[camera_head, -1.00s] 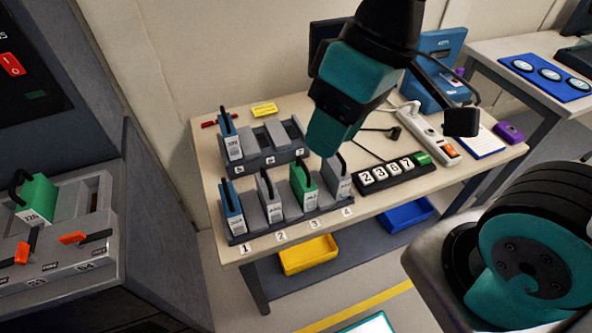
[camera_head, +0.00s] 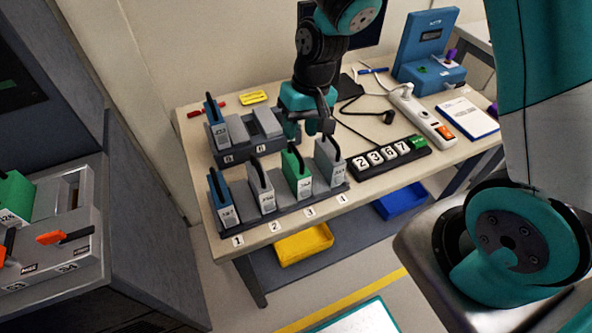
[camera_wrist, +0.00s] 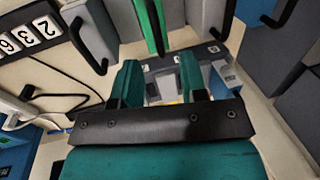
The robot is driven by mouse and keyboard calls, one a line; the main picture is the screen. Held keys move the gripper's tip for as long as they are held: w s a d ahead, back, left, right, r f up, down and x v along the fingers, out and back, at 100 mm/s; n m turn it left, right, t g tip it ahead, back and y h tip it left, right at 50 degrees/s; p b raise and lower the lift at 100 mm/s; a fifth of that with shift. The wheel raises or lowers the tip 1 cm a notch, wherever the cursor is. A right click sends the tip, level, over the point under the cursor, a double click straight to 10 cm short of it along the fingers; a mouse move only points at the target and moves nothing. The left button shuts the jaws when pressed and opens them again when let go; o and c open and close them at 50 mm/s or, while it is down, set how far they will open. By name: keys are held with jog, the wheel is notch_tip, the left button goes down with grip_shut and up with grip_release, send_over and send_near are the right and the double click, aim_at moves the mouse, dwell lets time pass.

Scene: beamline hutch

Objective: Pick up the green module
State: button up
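The green module (camera_head: 298,173) stands upright in the front rack (camera_head: 290,218), above label 3, with its black handle on top. In the wrist view the green module (camera_wrist: 149,22) is at the top, beyond my fingertips, with its dark handle towards me. My gripper (camera_head: 308,122) is behind and above the front rack, near the modules at labels 3 and 4. In the wrist view my gripper (camera_wrist: 159,70) has its two teal fingers apart with nothing held between them. A second green module (camera_head: 14,200) sits in the cabinet-side holder at the left.
Grey modules stand on both sides: one at label 2 (camera_head: 262,192) and one at label 4 (camera_head: 328,162). A blue module (camera_head: 222,203) is at label 1. The back rack (camera_head: 240,155) lies behind. A numbered block (camera_head: 385,158) and power strip (camera_head: 424,120) are to the right.

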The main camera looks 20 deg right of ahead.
aim_at(295, 149)
jog(key=shift+w+a+f+p, duration=0.1)
jog(key=shift+a+f+p, duration=0.1)
jog(key=shift+f, duration=0.95)
jog(key=shift+s+a+f+p, duration=0.15)
jog(key=shift+f+p, duration=0.1)
jog(key=shift+f, duration=0.9)
jog(key=shift+w+a+f+p, duration=0.15)
jog(key=shift+a+f+p, duration=0.05)
jog(key=shift+f, duration=0.95)
grip_shut()
